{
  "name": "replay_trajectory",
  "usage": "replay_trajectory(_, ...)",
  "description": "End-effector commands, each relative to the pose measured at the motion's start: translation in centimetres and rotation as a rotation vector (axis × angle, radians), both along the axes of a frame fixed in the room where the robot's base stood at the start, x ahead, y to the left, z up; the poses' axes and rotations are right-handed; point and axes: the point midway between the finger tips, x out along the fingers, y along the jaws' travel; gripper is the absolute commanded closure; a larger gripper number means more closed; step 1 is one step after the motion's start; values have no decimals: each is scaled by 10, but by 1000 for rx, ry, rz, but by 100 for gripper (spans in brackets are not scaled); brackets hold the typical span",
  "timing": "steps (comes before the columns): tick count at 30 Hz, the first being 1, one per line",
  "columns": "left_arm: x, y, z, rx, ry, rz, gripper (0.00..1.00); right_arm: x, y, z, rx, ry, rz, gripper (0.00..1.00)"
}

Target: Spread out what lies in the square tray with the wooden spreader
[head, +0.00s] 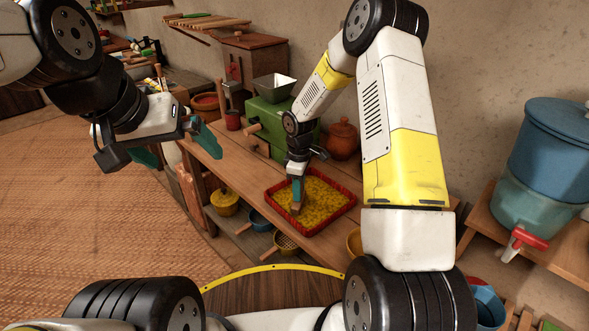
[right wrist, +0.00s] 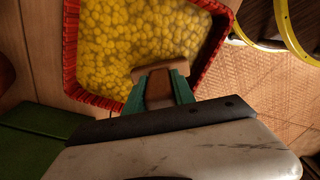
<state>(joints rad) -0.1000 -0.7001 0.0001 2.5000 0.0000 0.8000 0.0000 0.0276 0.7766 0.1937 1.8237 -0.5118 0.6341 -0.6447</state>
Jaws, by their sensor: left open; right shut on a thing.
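The square tray (head: 334,214) has a red rim and stands on the wooden bench. Yellow pieces (head: 318,206) cover its floor; they also show in the right wrist view (right wrist: 135,40). My right gripper (head: 297,185) is shut on the wooden spreader (head: 296,205), over the left part of the tray. In the right wrist view the spreader (right wrist: 160,75) sits between the green fingers, its wide head near the tray's rim (right wrist: 209,68). I cannot tell whether its head touches the pieces. My left gripper (head: 180,143) is open and empty, left of the bench, away from the tray.
A green machine with a hopper (head: 266,120) and a brown clay pot (head: 341,138) stand behind the tray. A yellow pot (head: 225,203) and several pans are on a lower level in front. A blue water container (head: 545,150) stands at the right. The bench left of the tray is clear.

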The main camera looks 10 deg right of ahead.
Motion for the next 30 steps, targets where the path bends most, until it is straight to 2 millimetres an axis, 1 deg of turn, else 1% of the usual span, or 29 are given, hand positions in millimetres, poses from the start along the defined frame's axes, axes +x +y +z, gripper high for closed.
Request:
replay_trajectory(4,0,0,0,0,0,0,0,-18,3,1,0,0,2,100)
replay_trajectory(6,0,0,0,0,0,0,0,-8,-6,0,1,-1,-3,100)
replay_trajectory(30,0,0,0,0,0,0,0,51,-82,0,1,-2,-2,100)
